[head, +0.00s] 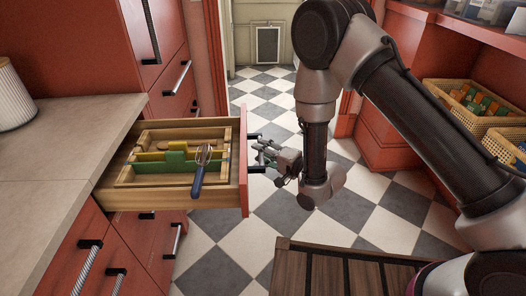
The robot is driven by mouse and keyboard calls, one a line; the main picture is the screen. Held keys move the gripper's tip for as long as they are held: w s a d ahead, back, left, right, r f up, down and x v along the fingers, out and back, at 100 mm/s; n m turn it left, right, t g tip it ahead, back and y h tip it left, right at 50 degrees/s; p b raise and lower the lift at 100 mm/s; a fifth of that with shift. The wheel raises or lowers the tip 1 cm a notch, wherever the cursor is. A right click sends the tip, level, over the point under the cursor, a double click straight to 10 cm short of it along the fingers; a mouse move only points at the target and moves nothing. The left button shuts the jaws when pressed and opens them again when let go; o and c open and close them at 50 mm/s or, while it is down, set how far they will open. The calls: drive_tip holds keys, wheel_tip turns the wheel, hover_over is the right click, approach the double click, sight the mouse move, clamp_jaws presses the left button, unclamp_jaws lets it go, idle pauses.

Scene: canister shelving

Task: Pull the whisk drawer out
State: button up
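The whisk drawer (150,198) stands well out from under the counter, with a red front and wooden sides. A whisk (203,157) with a blue handle lies in it, its handle toward the near side. Green (176,160) and yellow (150,146) items lie in its wooden insert. The drawer's dark handle mounts (254,136) show on the front's outer face. My gripper (264,154) is right at this handle, with its fingers pointing left at the drawer front. The fingers are small and overlap the handle, so I cannot tell whether they are closed on it.
A grey countertop (60,135) with a white ribbed canister (14,98) is at left. Closed red drawers with handles are below it. Wicker baskets (462,103) stand on shelving at right. Checkered floor (255,225) is open beyond the drawer. A dark slatted wooden surface (325,270) is at the bottom.

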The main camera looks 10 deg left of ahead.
drive_tip(key=v, duration=0.7)
